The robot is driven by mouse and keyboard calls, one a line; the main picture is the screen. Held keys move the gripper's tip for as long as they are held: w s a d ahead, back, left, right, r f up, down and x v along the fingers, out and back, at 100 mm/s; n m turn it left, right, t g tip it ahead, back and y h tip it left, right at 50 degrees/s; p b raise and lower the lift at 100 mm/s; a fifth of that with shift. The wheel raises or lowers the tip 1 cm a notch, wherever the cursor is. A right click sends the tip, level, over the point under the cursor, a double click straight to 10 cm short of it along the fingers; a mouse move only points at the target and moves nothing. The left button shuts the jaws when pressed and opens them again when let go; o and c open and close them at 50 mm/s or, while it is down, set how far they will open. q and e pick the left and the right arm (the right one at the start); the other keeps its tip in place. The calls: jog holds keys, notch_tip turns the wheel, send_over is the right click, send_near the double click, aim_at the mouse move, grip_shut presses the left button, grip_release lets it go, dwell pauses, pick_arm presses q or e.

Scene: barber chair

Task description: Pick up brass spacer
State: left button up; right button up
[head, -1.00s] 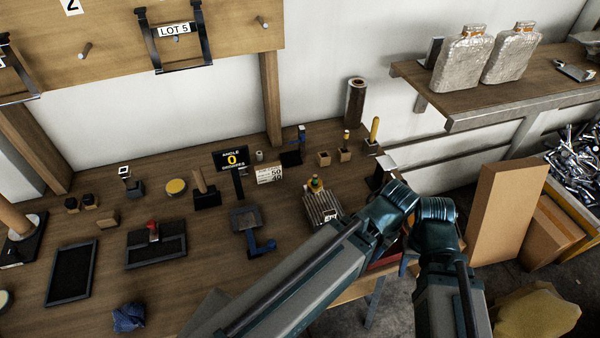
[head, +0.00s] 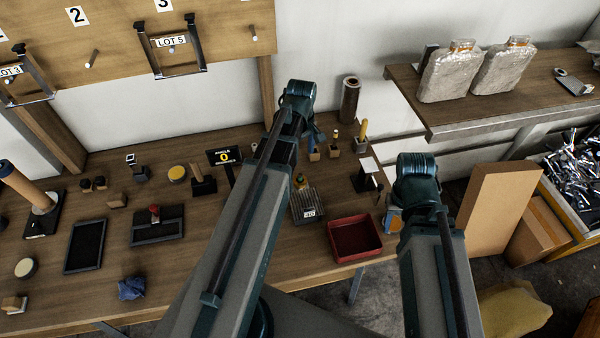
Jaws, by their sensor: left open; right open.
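I cannot make out a brass spacer for certain. A yellow-topped round piece (head: 177,173) lies on the bench left of the angle sign, but I cannot tell whether it is brass. My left arm reaches up across the middle of the bench, its joint before the back wall. My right arm stands at the bench's right end. Neither gripper's fingertips can be made out; the arm links hide them. The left arm covers part of the bench behind the angle sign and left of the ribbed block (head: 308,205).
A red tray (head: 355,239) sits at the bench's front right. A dark cylinder (head: 350,99) stands at the back. A shelf (head: 480,118) and cardboard box (head: 497,210) are at right.

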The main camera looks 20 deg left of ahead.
aim_at(300, 174)
pick_arm(q)
jog(key=f+b, duration=0.8)
jog(key=shift+w+a+f, duration=0.1)
jog(key=shift+a, duration=0.2)
jog(key=shift+f+b, duration=0.15)
jog(key=shift+b, duration=0.2)
pick_arm(e)
notch_tip(300, 174, down, 8)
jog(key=shift+f, duration=0.2)
pick_arm(q)
jog(key=shift+f, duration=0.1)
pick_arm(e)
jog(key=shift+f, duration=0.1)
pick_arm(q)
jog(key=f+b, duration=0.5)
jog(key=shift+w, duration=0.25)
pick_arm(e)
notch_tip(300, 174, down, 5)
jog(key=shift+f, duration=0.1)
pick_arm(q)
grip_shut()
